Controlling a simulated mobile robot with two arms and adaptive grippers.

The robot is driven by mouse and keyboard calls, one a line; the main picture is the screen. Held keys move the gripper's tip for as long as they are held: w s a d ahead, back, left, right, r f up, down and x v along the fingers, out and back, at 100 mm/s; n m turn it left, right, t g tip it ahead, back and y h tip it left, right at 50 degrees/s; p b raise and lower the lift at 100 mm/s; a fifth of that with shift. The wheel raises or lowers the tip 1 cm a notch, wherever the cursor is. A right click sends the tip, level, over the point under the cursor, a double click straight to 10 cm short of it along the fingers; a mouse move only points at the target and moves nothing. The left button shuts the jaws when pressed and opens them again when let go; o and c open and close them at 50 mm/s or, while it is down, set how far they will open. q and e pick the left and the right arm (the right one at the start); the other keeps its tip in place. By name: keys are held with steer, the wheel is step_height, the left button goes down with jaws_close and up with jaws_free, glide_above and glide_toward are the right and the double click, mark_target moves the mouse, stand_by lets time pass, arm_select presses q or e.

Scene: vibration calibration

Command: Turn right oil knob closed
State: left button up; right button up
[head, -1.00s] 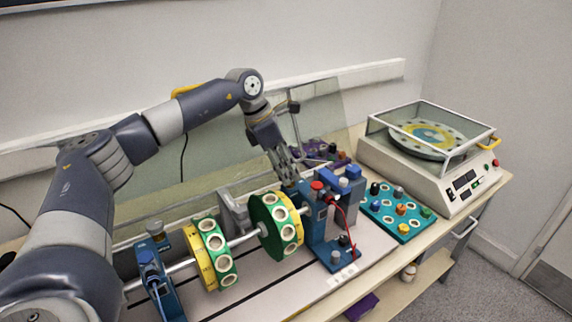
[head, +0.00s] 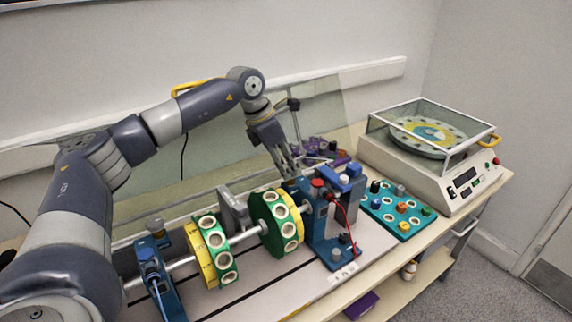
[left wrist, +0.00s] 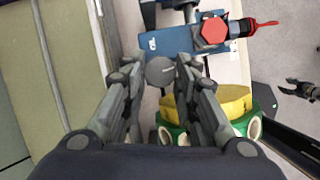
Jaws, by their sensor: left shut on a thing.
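The right oil knob is a round grey knob (left wrist: 160,71) at the end of the blue right bearing stand (left wrist: 190,38) in the left wrist view. My left gripper (left wrist: 161,66) has one finger on each side of the knob and is shut on it. In the head view my left gripper (head: 294,168) reaches down behind the right bearing stand (head: 318,218), and its fingers hide the knob. A dark gripper, seemingly my right one (left wrist: 294,89), shows small at the right edge of the left wrist view, with its fingers apart and empty.
A red knob (head: 317,183) with a red cable is close to my left gripper. The shaft carries green-and-yellow discs (head: 277,222). A similar left stand (head: 160,275) has its own grey knob (head: 155,226). A teal knob board (head: 385,222) and a turntable unit (head: 440,175) stand to the right.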

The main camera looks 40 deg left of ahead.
arm_select(q)
steer(key=n, duration=0.1)
steer(key=n+y+b, duration=0.1)
steer(key=n, duration=0.1)
steer(key=n+t, duration=0.1)
steer(key=n, duration=0.1)
steer(key=shift+d+y+b, duration=0.3)
steer(key=shift+y, duration=0.1)
steer(key=n+y, duration=0.1)
steer(key=n, duration=0.1)
steer(key=n+b, duration=0.1)
steer(key=n, duration=0.1)
steer(key=shift+d+n+y, duration=0.2)
steer(key=shift+n+y, duration=0.2)
steer(key=n+y+b, duration=0.1)
steer(key=n, duration=0.3)
steer(key=shift+d+r+g, duration=0.1)
steer(key=shift+d+g, duration=0.05)
steer(key=shift+g, duration=0.15)
steer(key=shift+w+n+g+y, duration=0.1)
steer(key=shift+n+g+y, duration=0.2)
steer(key=shift+n+y, duration=0.55)
steer(key=shift+n+h, duration=0.25)
steer(key=shift+n, duration=0.1)
steer(key=o, duration=1.1)
